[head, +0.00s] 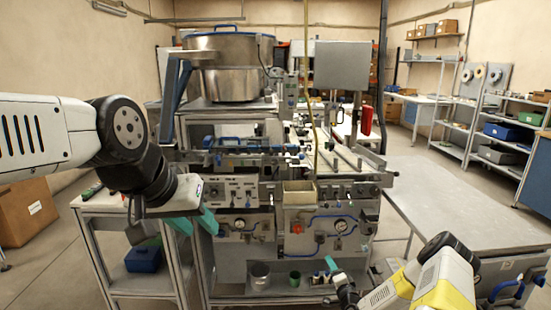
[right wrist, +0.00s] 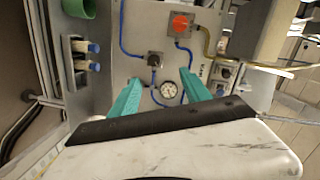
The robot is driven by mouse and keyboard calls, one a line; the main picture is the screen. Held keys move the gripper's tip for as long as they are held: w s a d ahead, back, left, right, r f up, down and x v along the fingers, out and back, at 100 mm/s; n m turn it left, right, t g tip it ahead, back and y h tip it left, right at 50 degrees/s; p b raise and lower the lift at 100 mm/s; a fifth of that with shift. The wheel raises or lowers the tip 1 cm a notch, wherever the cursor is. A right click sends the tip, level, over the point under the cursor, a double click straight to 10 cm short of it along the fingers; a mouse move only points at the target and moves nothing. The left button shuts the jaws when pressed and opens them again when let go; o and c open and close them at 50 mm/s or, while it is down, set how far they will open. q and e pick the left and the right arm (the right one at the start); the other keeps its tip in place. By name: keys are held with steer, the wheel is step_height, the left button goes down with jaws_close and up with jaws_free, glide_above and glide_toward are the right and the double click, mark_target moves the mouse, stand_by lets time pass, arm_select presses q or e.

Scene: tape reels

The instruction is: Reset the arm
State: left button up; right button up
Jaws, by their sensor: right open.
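My left arm comes in from the left in the head view, with its gripper (head: 194,222) pointing down in front of the machine's left side. Its two teal fingers are apart with nothing seen between them. My right gripper (head: 334,275) is low at the front right of the machine, small and partly hidden by its own wrist. In the right wrist view my right gripper (right wrist: 159,82) shows two teal fingers spread apart and empty. They face the machine's front panel, with a round gauge (right wrist: 168,90) seen between them.
The machine (head: 240,187) with a metal bowl (head: 228,70) stands ahead. A side table (head: 112,203) is at left, a grey table (head: 450,205) at right. The lower shelf holds a dark cup (head: 260,275) and a green cup (head: 295,279). Shelves (head: 490,110) stand far right.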

steer(key=w+a+r+n+g, duration=0.1)
steer(key=w+r+n+g, duration=0.2)
steer(key=r, duration=0.8)
steer(key=r+n+g, duration=0.2)
steer(key=r+n, duration=0.3)
steer(key=r, duration=0.6)
steer(key=s+r+n+g, duration=0.2)
steer(key=s+r, duration=0.3)
steer(key=r, duration=0.5)
steer(key=s+a+r+h, duration=0.2)
steer(key=s+r, duration=0.7)
steer(key=s+a+r+n+g, duration=0.1)
steer(key=s+r, duration=0.1)
steer(key=s, duration=0.7)
steer(key=s+a+r+n+g+y, duration=0.1)
steer(key=s+a+r, duration=0.1)
steer(key=s, duration=0.7)
steer(key=s+a+r+n+g, duration=0.1)
steer(key=s+a+r, duration=0.1)
steer(key=s, duration=0.7)
steer(key=shift+r+y, duration=0.4)
steer(key=shift+r, duration=0.1)
steer(key=shift+s+a, duration=0.1)
